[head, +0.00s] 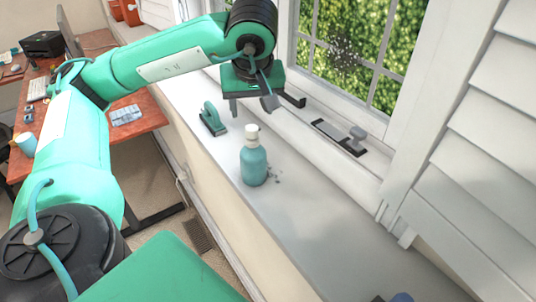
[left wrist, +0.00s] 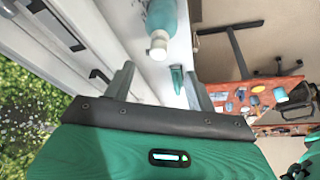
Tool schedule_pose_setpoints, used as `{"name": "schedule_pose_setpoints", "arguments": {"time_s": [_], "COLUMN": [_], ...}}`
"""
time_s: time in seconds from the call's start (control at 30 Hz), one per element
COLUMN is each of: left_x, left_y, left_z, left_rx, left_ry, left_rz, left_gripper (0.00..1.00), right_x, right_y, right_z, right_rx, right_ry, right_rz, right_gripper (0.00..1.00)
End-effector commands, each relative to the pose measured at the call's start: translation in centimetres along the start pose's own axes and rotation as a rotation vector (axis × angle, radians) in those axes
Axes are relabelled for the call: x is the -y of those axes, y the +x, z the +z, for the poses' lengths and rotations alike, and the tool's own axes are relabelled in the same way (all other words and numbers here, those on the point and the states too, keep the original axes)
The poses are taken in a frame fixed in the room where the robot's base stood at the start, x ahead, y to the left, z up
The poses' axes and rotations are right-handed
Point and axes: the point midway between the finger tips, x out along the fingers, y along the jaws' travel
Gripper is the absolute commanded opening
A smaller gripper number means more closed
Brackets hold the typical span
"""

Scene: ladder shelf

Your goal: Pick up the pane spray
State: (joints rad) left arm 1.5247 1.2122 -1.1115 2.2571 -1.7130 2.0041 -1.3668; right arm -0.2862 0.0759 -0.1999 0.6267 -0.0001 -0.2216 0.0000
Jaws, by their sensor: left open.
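The pane spray (head: 254,165) is a teal bottle with a whitish cap, standing upright on the white window sill in the head view. In the left wrist view the bottle (left wrist: 162,20) shows at the top, its cap toward my gripper. My left gripper (head: 252,106) is open and empty, above the sill and beyond the bottle. In the left wrist view its two fingers (left wrist: 158,84) are spread apart, with the bottle past their tips and not between them. My right gripper is not in view.
A green handled tool (head: 212,120) stands on the sill left of the bottle. A window latch (head: 340,136) sits on the frame to the right. White shutters (head: 480,150) rise at the right. A cluttered reddish desk (head: 140,128) stands left, below the sill. The near sill is mostly clear.

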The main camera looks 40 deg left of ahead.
Motion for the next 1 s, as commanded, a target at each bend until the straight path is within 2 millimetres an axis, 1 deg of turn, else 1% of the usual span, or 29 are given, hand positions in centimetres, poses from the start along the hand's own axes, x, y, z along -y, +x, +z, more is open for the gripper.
{"name": "schedule_pose_setpoints", "arguments": {"time_s": [0.07, 0.17, 0.3, 0.37, 0.5, 0.57, 0.63, 0.73, 0.83, 1.0], "left_x": [0.2, 0.3, 0.3, 0.3, 0.3, 0.3, 0.3, 0.3, 0.3, 0.4], "left_y": [0.1, 1.1, 3.4, 4.4, 6.9, 7.6, 8.2, 8.7, 9.5, 11.8], "left_z": [-0.1, -0.1, -0.1, -0.2, -0.3, -0.3, -0.3, -0.3, -0.5, -0.7], "left_rx": [-0.005, -0.005, -0.003, -0.002, -0.003, -0.004, -0.004, -0.005, -0.004, -0.004], "left_ry": [-0.002, -0.003, -0.003, -0.004, -0.003, -0.003, -0.003, -0.003, -0.003, -0.002], "left_rz": [-0.005, -0.009, -0.010, -0.012, -0.010, -0.008, -0.007, -0.007, -0.009, -0.008], "left_gripper": [0.57, 0.57, 0.57, 0.57, 0.57, 0.57, 0.57, 0.57, 0.57, 0.57], "right_x": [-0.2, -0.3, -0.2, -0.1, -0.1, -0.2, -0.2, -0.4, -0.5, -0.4], "right_y": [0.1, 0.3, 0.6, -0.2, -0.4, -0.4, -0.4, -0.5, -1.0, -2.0], "right_z": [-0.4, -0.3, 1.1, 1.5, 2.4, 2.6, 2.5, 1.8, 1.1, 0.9], "right_rx": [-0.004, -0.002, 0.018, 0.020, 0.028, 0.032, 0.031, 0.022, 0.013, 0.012], "right_ry": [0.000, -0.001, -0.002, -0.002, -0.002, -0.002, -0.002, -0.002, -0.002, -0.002], "right_rz": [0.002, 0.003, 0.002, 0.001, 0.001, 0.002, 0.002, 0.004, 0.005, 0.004], "right_gripper": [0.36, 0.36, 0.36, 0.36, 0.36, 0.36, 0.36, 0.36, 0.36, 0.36]}}
